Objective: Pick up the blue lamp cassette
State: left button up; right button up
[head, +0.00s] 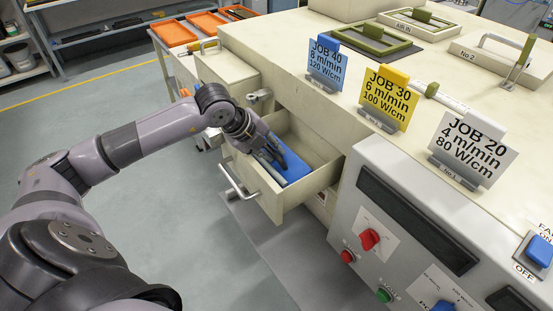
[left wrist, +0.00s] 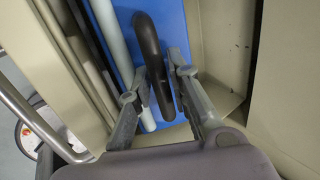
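The blue lamp cassette (head: 293,169) lies in the open drawer (head: 300,199) of the cream machine. In the left wrist view the cassette (left wrist: 183,30) shows a dark curved handle (left wrist: 148,45) and a pale tube along one side. My left gripper (head: 276,158) reaches down into the drawer at the cassette. In the left wrist view its fingers (left wrist: 160,80) are apart, one on each side of the handle, with gaps visible. Part of the cassette is hidden behind the gripper. My right gripper is not in view.
The drawer walls stand close around my left gripper, with a metal pull (head: 238,183) in front. A second drawer (head: 225,72) juts out beyond. Blue (head: 327,65), yellow (head: 388,98) and white job cards (head: 472,147) stand on the machine top. The floor left is clear.

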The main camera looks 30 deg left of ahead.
pick_arm(q)
grip_shut()
dwell(0.5)
jog(key=shift+w+r, duration=0.1)
jog(key=shift+r, duration=0.05)
